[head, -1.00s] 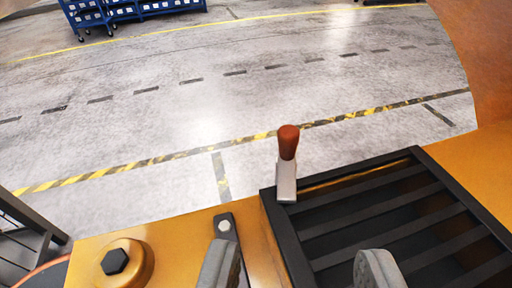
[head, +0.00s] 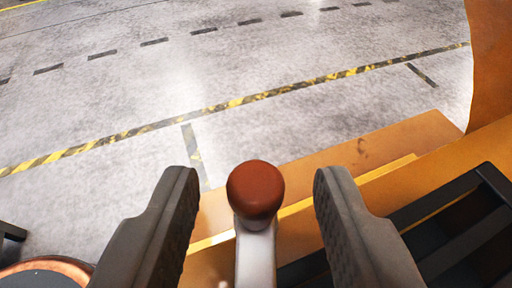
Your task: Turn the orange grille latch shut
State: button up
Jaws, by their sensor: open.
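The latch handle (head: 255,192) has an orange-red rounded knob on a pale metal lever (head: 256,255). It stands in the lower middle of the head view, pointing up toward the camera. My gripper (head: 254,185) is open, with one grey finger on each side of the handle. Gaps show between the knob and both fingers. The dark slatted grille (head: 465,235) is at the lower right, partly hidden behind my right finger. The latch's base is out of view at the bottom edge.
Orange-yellow machine casting (head: 370,150) lies beyond and right of the handle, with a raised orange part (head: 490,70) at the right edge. A grey floor (head: 130,90) with yellow-black striped lines lies beyond. A round copper-rimmed part (head: 50,275) shows at the lower left.

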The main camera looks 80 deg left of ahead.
jog(key=shift+a+f, duration=0.15)
jog(key=shift+a, duration=0.25)
grip_shut()
jog(key=shift+w+n+g, duration=0.1)
jog(key=shift+n+g, duration=0.7)
jog(key=shift+g, duration=0.1)
grip_release()
jog(key=shift+d, duration=0.1)
jog(key=v, duration=1.7)
